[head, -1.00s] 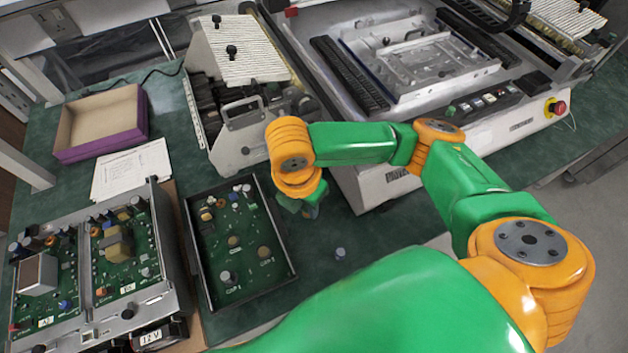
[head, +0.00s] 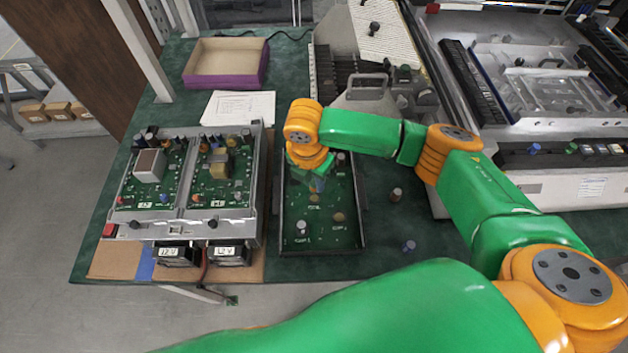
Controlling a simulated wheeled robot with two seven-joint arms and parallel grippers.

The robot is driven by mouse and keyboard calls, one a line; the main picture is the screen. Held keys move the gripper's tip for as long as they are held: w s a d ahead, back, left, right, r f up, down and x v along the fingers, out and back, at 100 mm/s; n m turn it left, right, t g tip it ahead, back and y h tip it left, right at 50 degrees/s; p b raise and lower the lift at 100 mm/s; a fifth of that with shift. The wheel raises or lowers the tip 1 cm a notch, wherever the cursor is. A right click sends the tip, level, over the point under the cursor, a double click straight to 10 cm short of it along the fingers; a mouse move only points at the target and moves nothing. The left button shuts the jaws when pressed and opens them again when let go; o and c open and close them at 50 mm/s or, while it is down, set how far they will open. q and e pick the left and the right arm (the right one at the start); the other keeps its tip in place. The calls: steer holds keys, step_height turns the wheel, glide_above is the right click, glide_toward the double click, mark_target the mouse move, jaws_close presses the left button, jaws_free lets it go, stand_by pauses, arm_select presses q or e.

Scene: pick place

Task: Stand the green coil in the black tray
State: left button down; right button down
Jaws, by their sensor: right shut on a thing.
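The black tray (head: 361,235) lies on the green bench, left of centre, with a green circuit board and several small parts standing in it. My right gripper (head: 318,184) points down over the upper middle of the tray. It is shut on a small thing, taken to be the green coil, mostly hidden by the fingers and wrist. I cannot tell whether that thing touches the tray. My left gripper is not in view.
A metal chassis with boards (head: 187,218) stands close left of the tray. Small loose parts, one grey-brown (head: 396,194) and one bluish (head: 409,246), stand to its right. Papers (head: 240,107), a purple-sided box (head: 226,80) and a large machine (head: 530,184) stand farther back.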

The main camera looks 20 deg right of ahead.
steer(key=shift+f, duration=1.35)
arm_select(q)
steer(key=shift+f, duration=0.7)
arm_select(e)
steer(key=shift+d, duration=0.1)
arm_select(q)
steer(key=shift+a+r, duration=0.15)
arm_select(e)
steer(key=shift+r, duration=0.1)
steer(key=shift+p, duration=0.35)
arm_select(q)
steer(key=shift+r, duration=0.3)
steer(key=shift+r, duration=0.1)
arm_select(e)
steer(key=shift+f, duration=0.35)
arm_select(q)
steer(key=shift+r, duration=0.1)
